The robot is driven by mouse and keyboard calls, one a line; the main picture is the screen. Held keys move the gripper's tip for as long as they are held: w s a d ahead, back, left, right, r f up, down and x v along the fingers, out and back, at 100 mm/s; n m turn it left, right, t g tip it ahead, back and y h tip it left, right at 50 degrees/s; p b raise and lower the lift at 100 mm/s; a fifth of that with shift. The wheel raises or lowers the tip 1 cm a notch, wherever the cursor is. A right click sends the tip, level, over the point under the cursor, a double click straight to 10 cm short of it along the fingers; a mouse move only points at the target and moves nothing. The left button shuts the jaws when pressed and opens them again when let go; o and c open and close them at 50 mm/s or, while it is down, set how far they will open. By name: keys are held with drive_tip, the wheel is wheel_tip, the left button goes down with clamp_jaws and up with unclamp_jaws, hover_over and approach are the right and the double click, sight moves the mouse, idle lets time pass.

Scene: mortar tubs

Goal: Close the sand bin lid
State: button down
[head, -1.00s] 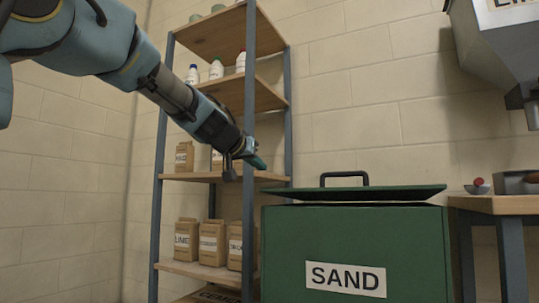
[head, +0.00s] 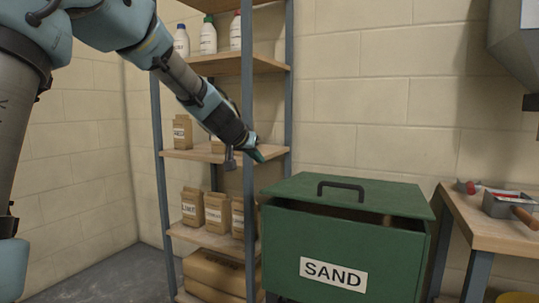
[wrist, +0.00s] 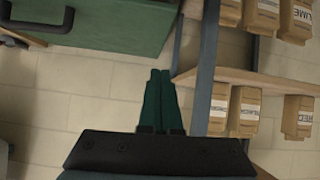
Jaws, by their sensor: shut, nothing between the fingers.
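The sand bin (head: 290,245) is a green box with a white SAND label on its front. Its green lid (head: 320,190) with a dark handle (head: 341,187) lies over the top, with a dark gap showing under its front and right edges, so it is slightly raised. My gripper (head: 259,156) is above and to the left of the lid, in front of the shelf post, apart from the bin. In the wrist view my gripper (wrist: 159,75) has its green fingers together and empty. The lid (wrist: 105,25) and part of its handle show at the upper left there.
A shelf unit (head: 249,100) with paper bags (head: 193,207) and bottles stands left of the bin, close to my gripper. A wooden bench (head: 490,225) with a tray and tools is at the right. A grey hopper (head: 515,45) hangs at the upper right.

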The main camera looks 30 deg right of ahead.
wheel_tip(320, 180, up, 3)
drive_tip(key=y+p, duration=0.1)
drive_tip(key=p, duration=0.7)
drive_tip(key=g+y+p, duration=0.2)
drive_tip(key=p, duration=1.4)
hover_over(274, 191)
drive_tip(key=s+a, duration=0.1)
drive_tip(key=a, duration=0.1)
wheel_tip(274, 191, down, 10)
drive_tip(key=r, duration=0.1)
drive_tip(key=shift+s+a+f+m, duration=0.15)
drive_tip(key=shift+f+m, duration=0.25)
drive_tip(key=shift+f, duration=0.65)
